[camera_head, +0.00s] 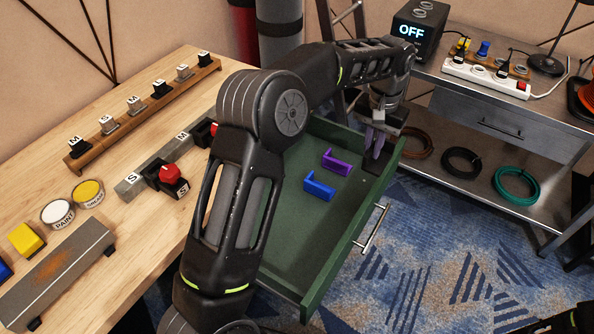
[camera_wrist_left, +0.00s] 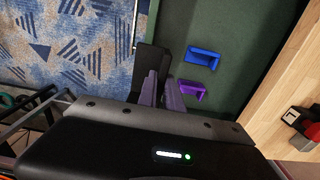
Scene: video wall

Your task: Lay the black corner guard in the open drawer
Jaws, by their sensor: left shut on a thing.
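My left gripper (camera_head: 375,145) is shut on the black corner guard (camera_head: 373,165) at the far right corner of the open green drawer (camera_head: 285,245). In the left wrist view the guard (camera_wrist_left: 152,60) shows between and beyond the grey fingers (camera_wrist_left: 160,92), beside the drawer's front wall. It appears low, within the drawer's outline; whether it touches the floor I cannot tell. A purple corner guard (camera_head: 337,162) and a blue one (camera_head: 319,187) lie on the drawer floor, to the left of the gripper. My right gripper is not clearly in view.
The wooden bench (camera_head: 130,100) with blocks, tins and a red knob (camera_head: 170,174) is left of the drawer. My left arm crosses over the drawer. A metal shelf (camera_head: 480,175) with cable coils stands at right. The drawer's near floor is clear.

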